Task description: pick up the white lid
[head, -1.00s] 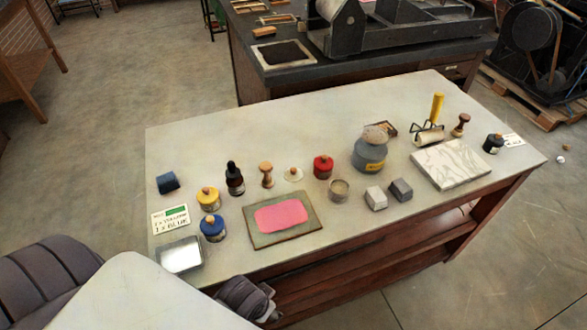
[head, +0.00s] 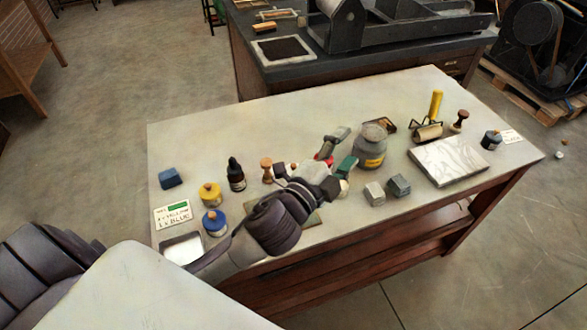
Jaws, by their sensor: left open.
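The white lid (head: 293,167) is a small pale disc with a wooden knob, near the middle of the table. My right gripper is out of view.
A wooden stamp handle (head: 267,170), dropper bottle (head: 236,175), yellow pot (head: 210,194) and blue pot (head: 214,222) stand left of the gripper. The table's back left is clear.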

